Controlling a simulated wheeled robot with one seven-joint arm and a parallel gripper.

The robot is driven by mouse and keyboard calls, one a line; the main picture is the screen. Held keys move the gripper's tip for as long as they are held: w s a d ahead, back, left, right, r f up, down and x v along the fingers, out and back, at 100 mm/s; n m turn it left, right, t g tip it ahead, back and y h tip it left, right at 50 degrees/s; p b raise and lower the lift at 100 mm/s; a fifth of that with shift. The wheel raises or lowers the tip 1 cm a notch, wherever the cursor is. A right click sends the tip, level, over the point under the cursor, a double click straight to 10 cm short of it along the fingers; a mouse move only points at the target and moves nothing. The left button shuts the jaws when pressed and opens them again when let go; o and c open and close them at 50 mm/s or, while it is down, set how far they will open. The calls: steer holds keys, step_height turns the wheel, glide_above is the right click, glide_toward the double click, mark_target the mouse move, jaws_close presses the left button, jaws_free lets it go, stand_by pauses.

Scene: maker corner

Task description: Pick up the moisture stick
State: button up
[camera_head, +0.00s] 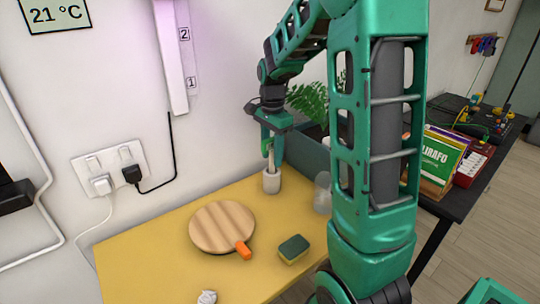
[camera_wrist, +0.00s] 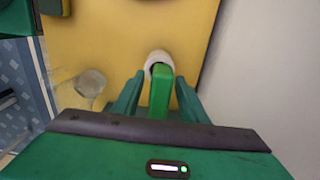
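The moisture stick has a bright green head (camera_wrist: 161,92) and a pale shaft (camera_head: 271,162). It stands in a small whitish cup (camera_head: 271,183) at the back of the yellow table, and the cup also shows in the wrist view (camera_wrist: 156,58). My gripper (camera_head: 272,148) is above the cup, pointing down. In the wrist view its two green fingers (camera_wrist: 159,80) are apart, one on each side of the green head, with gaps visible. The lower end of the shaft is hidden in the cup.
The yellow table (camera_head: 150,230) holds a round wooden board (camera_head: 222,226), an orange object (camera_head: 243,250), a green-and-yellow sponge (camera_head: 293,248) and a crumpled white item (camera_head: 207,297). A clear glass (camera_head: 322,192) stands right of the cup. The wall is close behind.

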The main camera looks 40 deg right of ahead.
steer(key=shift+f, duration=0.85)
jaws_close()
steer(key=shift+r, duration=0.15)
step_height(320, 180, up, 18)
steer(key=shift+r, duration=0.15)
stand_by(1.0)
